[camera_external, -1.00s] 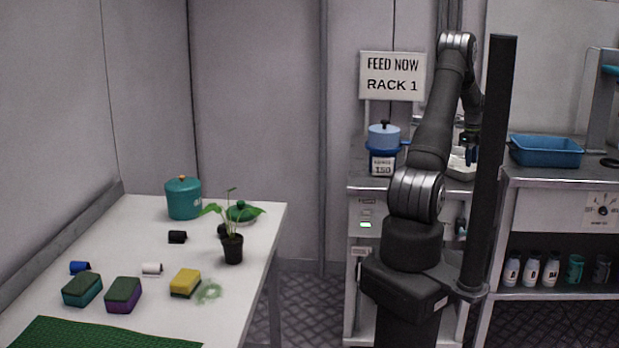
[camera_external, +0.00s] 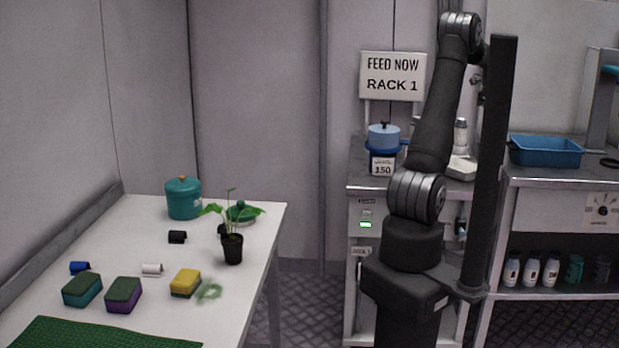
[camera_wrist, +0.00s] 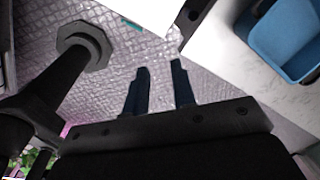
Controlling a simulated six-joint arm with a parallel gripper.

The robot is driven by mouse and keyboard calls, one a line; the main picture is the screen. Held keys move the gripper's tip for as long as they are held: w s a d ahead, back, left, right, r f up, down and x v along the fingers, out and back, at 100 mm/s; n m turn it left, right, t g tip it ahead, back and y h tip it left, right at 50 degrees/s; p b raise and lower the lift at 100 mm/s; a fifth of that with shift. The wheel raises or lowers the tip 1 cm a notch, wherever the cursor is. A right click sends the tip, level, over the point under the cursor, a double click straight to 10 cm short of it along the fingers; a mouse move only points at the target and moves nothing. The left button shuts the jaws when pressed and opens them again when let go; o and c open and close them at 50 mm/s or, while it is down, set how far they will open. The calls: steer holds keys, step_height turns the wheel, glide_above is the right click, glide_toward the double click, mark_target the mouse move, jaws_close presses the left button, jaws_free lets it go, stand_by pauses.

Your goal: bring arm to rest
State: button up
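My gripper (camera_wrist: 160,68) shows in the wrist view with its two dark fingers apart. Only the patterned floor (camera_wrist: 105,88) shows between them, so it is open and empty. In the external view my arm stands tall from its base beside the black post, bent at the top. The gripper itself is hidden there, behind the arm and post.
A blue tray (camera_external: 546,151) sits on the right counter and also shows in the wrist view (camera_wrist: 290,35). A lidded blue pot (camera_external: 384,137) and a white bottle (camera_external: 460,136) stand near the arm. The left table holds a potted plant (camera_external: 232,248) and sponges.

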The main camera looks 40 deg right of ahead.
steer(key=w+a+n, duration=0.2)
steer(key=w+a, duration=0.2)
steer(key=w, duration=0.5)
steer(key=w+a+n, duration=0.2)
steer(key=w+a, duration=0.2)
steer(key=w, duration=0.6)
steer(key=w+a+n, duration=0.3)
steer(key=w+a, duration=0.2)
steer(key=w, duration=0.5)
steer(key=shift+t, duration=0.4)
steer(key=shift+a+r, duration=0.1)
